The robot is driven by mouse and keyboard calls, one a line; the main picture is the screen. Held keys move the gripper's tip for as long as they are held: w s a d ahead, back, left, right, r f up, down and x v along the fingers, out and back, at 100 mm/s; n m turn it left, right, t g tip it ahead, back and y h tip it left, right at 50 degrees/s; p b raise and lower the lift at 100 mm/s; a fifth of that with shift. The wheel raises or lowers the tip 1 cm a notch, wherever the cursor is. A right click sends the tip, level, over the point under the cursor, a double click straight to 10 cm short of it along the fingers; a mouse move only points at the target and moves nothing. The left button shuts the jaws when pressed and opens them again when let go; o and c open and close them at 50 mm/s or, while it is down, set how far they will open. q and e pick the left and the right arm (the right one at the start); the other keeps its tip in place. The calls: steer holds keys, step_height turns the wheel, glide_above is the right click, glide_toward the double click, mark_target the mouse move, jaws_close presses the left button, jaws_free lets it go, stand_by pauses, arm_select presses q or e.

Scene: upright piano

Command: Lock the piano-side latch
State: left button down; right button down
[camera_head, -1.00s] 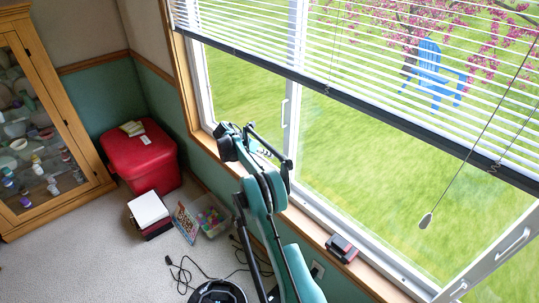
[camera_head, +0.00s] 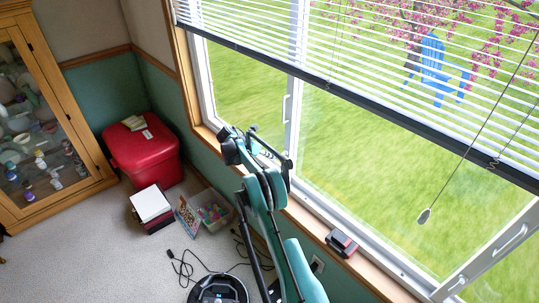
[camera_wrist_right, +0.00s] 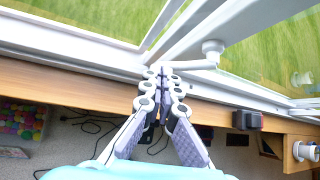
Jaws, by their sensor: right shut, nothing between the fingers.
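My right gripper (camera_head: 268,149) is by the window in the head view, partly hidden by its own arm. In the right wrist view the gripper (camera_wrist_right: 164,76) is shut and empty, with its fingertips at the left end of a white window lever (camera_wrist_right: 190,66). I cannot tell whether they touch it. The lever runs right to a round white pivot (camera_wrist_right: 212,47) on the window frame. In the head view a white latch (camera_head: 457,284) shows on the lower right frame, and a white handle (camera_head: 285,108) on the middle upright. My left gripper is not in view.
A red and black object (camera_head: 341,243) sits on the wooden sill, also in the right wrist view (camera_wrist_right: 248,120). Blinds (camera_head: 350,95) with a hanging cord weight (camera_head: 424,215) cover the upper window. A red bin (camera_head: 143,155), boxes and cables lie on the floor left of my arm.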

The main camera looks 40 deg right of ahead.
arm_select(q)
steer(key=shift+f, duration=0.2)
arm_select(e)
steer(key=shift+s+f, duration=0.75)
steer(key=shift+f, duration=0.1)
steer(key=shift+r, duration=0.1)
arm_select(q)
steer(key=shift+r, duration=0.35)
arm_select(e)
steer(key=shift+r, duration=0.75)
